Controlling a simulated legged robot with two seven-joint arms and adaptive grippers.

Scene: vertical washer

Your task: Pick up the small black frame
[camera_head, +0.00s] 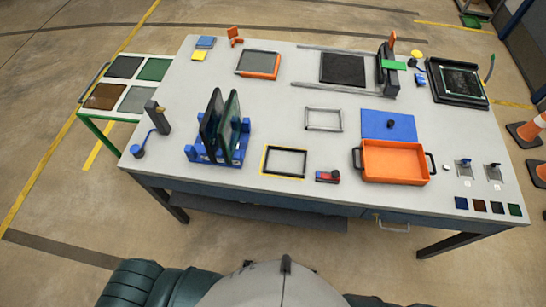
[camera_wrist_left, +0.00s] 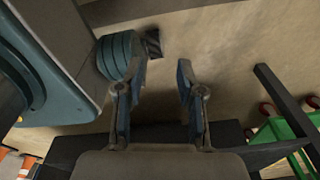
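The small black frame (camera_head: 285,162) lies flat near the front edge of the table, inside a yellow outline, in the head view. A grey frame (camera_head: 323,120) of similar shape lies behind it, a little to the right. My left gripper (camera_wrist_left: 160,80) shows in the left wrist view with its two fingers apart and nothing between them. It is away from the black frame, which is not in that view. Neither gripper shows in the head view; only parts of my own body are at its bottom edge.
A blue rack (camera_head: 205,155) with upright dark panels stands left of the black frame. A small red and black item (camera_head: 328,176) and an orange tray (camera_head: 395,177) are to its right. The grey tabletop (camera_head: 268,198) is clear in front of the frame.

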